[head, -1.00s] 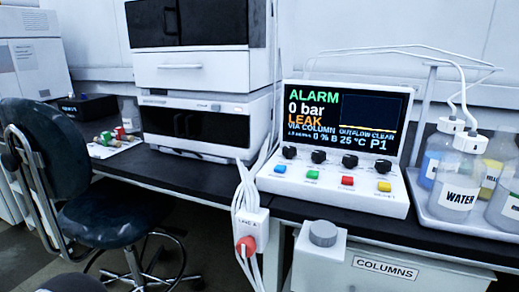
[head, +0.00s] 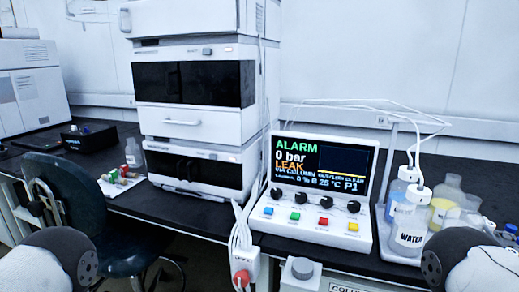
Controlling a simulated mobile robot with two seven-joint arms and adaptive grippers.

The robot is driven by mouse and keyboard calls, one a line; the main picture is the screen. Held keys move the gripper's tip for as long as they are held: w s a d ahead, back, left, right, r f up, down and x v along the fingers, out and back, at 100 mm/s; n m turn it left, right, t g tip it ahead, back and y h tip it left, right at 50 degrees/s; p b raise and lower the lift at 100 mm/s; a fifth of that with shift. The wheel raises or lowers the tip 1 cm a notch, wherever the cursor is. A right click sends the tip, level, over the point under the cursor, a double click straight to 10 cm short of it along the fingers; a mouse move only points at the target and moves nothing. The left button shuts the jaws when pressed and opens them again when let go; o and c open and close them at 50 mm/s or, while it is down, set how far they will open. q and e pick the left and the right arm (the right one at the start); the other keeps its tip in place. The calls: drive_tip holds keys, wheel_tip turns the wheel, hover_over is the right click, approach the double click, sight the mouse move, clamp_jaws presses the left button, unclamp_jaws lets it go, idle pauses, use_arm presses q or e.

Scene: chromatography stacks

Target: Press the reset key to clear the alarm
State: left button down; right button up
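The control console (head: 315,195) stands on the black bench. Its screen (head: 322,165) reads ALARM, 0 bar, LEAK and P1. Below the screen is a row of black knobs (head: 300,197). In front of them sit a blue key (head: 268,211), a green key (head: 295,216), a red key (head: 323,221) and a yellow key (head: 352,226). Any label naming the reset key is too small to read. Parts of my two arms show at the lower left and lower right corners. Neither gripper is in view.
A stacked chromatography instrument (head: 195,110) stands left of the console. Bottles, one marked WATER (head: 409,235), stand in a tray at right. White cables and a box with a red knob (head: 241,278) hang at the bench front. A chair (head: 75,205) stands at left.

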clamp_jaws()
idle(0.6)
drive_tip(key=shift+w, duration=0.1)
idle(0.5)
